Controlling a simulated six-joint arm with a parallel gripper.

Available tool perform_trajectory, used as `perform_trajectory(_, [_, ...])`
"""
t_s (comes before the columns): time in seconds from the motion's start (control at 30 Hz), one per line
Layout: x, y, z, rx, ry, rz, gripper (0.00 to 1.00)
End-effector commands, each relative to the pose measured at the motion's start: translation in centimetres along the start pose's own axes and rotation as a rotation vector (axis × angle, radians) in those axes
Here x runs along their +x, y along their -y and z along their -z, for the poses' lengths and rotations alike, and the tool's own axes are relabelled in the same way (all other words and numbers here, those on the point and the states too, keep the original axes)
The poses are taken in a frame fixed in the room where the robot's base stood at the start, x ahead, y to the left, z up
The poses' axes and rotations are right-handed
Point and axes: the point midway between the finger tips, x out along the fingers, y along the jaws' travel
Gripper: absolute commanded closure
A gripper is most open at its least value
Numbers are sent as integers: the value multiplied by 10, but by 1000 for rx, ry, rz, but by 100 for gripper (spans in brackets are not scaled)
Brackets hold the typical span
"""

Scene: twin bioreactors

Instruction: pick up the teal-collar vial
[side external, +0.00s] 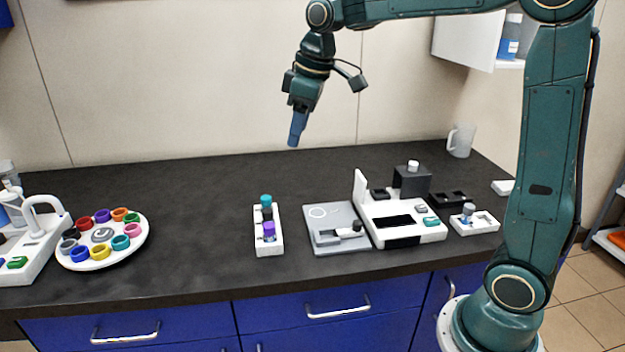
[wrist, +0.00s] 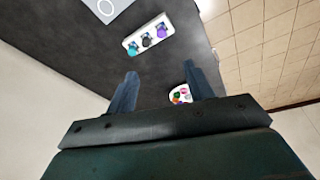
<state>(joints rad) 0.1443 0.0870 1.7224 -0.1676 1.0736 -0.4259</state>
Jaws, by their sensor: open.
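The teal-collar vial (side external: 266,200) stands at the far end of a white rack (side external: 269,247) on the dark bench. A black-topped vial (side external: 267,214) and a purple-collar vial (side external: 269,231) stand in the same rack. In the wrist view the teal-collar vial (wrist: 132,48) is at the left end of the rack (wrist: 150,31), beyond my fingertips. My gripper (side external: 293,143) hangs in the air above and behind the rack, apart from it. In the wrist view my gripper (wrist: 160,76) has its two blue fingers spread wide with nothing between them.
A round white carousel (side external: 78,264) with several coloured rings stands at the left. A grey flat device (side external: 322,243) and a white instrument (side external: 405,236) stand right of the rack. A small white tray (side external: 486,224) and a mug (side external: 461,141) are further right. Bench between carousel and rack is clear.

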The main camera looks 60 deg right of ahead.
Motion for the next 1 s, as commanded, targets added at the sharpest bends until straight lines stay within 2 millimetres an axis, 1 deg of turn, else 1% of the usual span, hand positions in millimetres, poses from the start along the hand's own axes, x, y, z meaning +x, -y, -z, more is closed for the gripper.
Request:
perform_trajectory(0.03, [8, -9, 8, -15, 11, 7, 48])
perform_trajectory(0.2, [33, -34, 29, -79, 37, 30, 48])
perform_trajectory(0.37, [60, -58, 46, -140, 60, 54, 48])
perform_trajectory(0.5, [87, -78, 57, -194, 79, 75, 48])
perform_trajectory(0.7, [128, -105, 67, -267, 103, 107, 48])
perform_trajectory(0.8, [145, -115, 70, -298, 111, 120, 48])
perform_trajectory(0.9, [156, -122, 71, -319, 117, 129, 48])
perform_trajectory(1.0, [163, -126, 72, -331, 120, 134, 48])
